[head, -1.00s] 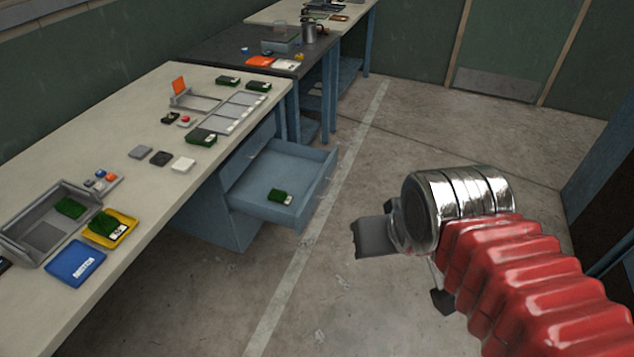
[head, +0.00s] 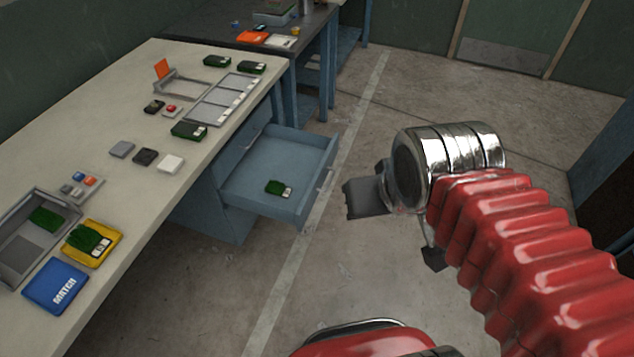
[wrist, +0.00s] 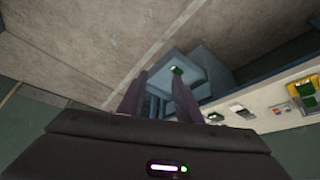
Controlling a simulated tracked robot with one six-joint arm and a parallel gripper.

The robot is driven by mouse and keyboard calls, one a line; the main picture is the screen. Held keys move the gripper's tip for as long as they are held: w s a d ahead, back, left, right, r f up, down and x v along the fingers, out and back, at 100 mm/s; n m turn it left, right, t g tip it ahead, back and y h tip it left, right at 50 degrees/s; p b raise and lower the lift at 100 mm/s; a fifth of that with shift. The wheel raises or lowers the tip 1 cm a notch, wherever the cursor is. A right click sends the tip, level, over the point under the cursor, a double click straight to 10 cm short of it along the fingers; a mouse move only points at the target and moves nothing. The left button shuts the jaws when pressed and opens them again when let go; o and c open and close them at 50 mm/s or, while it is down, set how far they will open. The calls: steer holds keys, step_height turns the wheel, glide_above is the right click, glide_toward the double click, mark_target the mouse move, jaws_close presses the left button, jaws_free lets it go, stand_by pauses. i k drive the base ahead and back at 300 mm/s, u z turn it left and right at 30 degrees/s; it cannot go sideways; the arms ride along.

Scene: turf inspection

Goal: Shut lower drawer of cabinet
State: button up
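A blue cabinet (head: 210,212) stands under the pale bench. One of its drawers (head: 262,206) is pulled out, with its front panel and handle toward the right; a closed drawer front (head: 254,139) seems to sit above it. A green turf sample with a white label (head: 279,188) lies in the open drawer. The drawer also shows in the wrist view (wrist: 207,75). My gripper (wrist: 160,76) has its two dark fingers apart with nothing between them. In the head view a dark part of my gripper (head: 363,197) is right of the drawer front, apart from it.
The bench top (head: 125,205) holds several turf samples, a grey tray (head: 66,206), a yellow tray (head: 106,262) and a blue "MATCH" pad (head: 56,287). A dark table (head: 215,24) stands behind. Bare concrete floor (head: 335,262) lies between the drawer and my arm.

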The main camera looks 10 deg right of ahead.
mark_target(302, 160)
steer(key=z, duration=0.05)
steer(key=k, duration=0.65)
steer(key=u, duration=0.35)
steer(key=i, duration=1.5)
steer(key=u, duration=0.45)
